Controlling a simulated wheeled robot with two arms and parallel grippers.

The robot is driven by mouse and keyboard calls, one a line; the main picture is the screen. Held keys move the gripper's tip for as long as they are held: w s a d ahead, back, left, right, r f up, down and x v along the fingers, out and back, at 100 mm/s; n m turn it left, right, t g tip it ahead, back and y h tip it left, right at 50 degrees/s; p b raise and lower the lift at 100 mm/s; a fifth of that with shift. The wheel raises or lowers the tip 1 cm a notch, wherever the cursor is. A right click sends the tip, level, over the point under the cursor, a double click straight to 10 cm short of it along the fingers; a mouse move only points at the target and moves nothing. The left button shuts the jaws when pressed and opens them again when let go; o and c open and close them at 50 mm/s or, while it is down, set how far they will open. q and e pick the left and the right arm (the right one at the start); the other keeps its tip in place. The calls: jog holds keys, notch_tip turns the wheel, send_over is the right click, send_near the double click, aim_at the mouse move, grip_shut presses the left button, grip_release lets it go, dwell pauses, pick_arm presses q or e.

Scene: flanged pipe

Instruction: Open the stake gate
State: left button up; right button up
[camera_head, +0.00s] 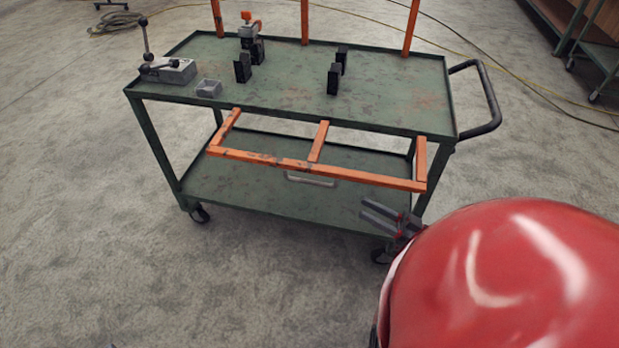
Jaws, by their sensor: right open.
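The orange stake gate (250,157) is a frame of bars at the front side of the green cart (290,105). Its long bar lies below and in front of the cart's top edge, and short bars run from it up to that edge. A grey handle (311,180) shows just under the middle of the long bar. My right gripper (364,209) is open and empty, below the gate's right part and to the right of the handle, apart from both in the picture. My left gripper is not in view.
Upright orange stakes (305,20) stand at the cart's back. Black blocks (334,78), an orange-topped clamp (248,32), a grey stand (168,72) and a small grey tray (208,88) are on top. A push handle (490,100) sticks out right. Floor in front is clear.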

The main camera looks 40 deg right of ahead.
jog(key=b+x, duration=0.3)
jog(key=x, duration=1.4)
jog(key=shift+w+f, duration=0.1)
grip_shut()
dwell(0.9)
